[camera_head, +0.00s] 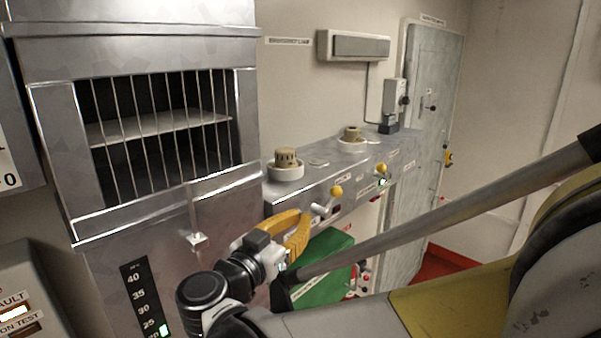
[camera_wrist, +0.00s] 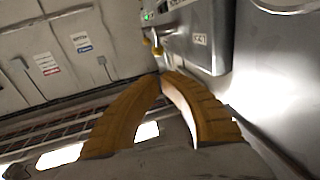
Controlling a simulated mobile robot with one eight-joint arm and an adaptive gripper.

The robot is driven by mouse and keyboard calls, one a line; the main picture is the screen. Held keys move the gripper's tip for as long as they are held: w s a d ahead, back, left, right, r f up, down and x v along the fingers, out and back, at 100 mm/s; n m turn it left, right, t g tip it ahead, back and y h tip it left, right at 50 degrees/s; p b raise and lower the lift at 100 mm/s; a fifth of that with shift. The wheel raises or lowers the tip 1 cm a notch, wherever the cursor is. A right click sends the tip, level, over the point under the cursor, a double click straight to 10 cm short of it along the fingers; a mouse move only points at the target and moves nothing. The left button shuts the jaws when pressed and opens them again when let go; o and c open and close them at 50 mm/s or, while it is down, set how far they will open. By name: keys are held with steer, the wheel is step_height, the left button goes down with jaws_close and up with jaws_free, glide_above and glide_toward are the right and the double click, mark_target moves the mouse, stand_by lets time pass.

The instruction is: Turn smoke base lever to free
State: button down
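Two small levers with yellow knobs stick out of the front of a metal shelf: a near lever (camera_head: 336,191) and a far lever (camera_head: 381,168). I cannot read which one is the smoke base lever. Two beige smoke detectors sit on round white bases on top, one near (camera_head: 287,161) and one far (camera_head: 352,134). My gripper (camera_head: 305,216) has yellow fingers and is just left of and below the near lever, apart from it. In the wrist view its fingertips (camera_wrist: 164,75) meet with nothing between them. A yellow knob (camera_wrist: 158,50) shows just beyond the tips.
A barred metal cabinet (camera_head: 160,125) stands at the left, close to my arm. A green box (camera_head: 325,285) is under the shelf. A grey door (camera_head: 432,90) is at the back. A green light (camera_head: 382,183) glows beside the far lever. The space right of the shelf front looks clear.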

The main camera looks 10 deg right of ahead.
steer(key=p, duration=0.2)
glide_toward(336, 193)
steer(key=shift+g, duration=0.3)
steer(key=x, duration=0.7)
steer(key=shift+w+r, duration=0.15)
steer(key=shift+r, duration=0.15)
steer(key=shift+w+d, duration=0.35)
steer(key=shift+w+d+f+b, duration=0.2)
steer(key=shift+w+d+b, duration=0.15)
steer(key=shift+b, duration=0.3)
steer(key=shift+r, duration=0.15)
